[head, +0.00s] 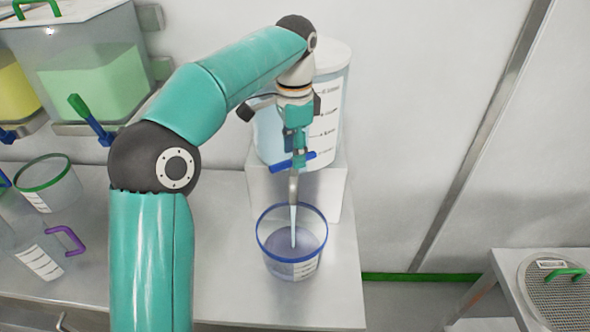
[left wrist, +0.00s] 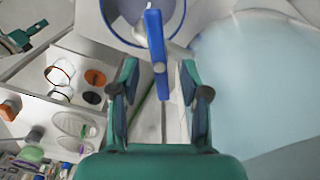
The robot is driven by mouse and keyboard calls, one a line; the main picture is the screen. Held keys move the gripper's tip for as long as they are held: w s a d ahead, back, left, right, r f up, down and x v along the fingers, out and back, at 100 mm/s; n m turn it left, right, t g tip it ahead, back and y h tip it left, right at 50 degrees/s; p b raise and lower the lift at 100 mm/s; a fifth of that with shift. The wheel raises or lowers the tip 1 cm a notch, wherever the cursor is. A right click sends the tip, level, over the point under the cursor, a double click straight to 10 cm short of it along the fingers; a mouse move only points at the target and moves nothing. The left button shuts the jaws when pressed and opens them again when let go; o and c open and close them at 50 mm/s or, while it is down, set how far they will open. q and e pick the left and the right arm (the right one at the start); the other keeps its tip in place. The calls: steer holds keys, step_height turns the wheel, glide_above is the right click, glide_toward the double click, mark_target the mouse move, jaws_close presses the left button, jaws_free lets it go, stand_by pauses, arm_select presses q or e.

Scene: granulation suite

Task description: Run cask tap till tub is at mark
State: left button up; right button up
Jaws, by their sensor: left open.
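The clear cask (head: 330,125) of pale blue liquid stands on a white block. Its tap has a blue lever (head: 308,157), lying crosswise above the spout. A thin pale stream runs from the spout into the clear blue-rimmed tub (head: 267,258) below. The tub holds some bluish liquid; its level against the wall marks is unclear. My left gripper (head: 296,140) is at the tap, pointing down. In the left wrist view, its open fingers (left wrist: 159,80) stand either side of the blue lever (left wrist: 154,45), with gaps visible. My right gripper is out of view.
A green-rimmed tub (head: 45,183) and a purple-handled jug (head: 42,262) stand on the bench at left. The bench front right of the tub is clear. A sieve (head: 560,295) sits at far right.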

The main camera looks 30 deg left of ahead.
arm_select(q)
step_height(320, 180, down, 3)
steer(key=shift+r, duration=0.2)
steer(key=shift+f, duration=0.5)
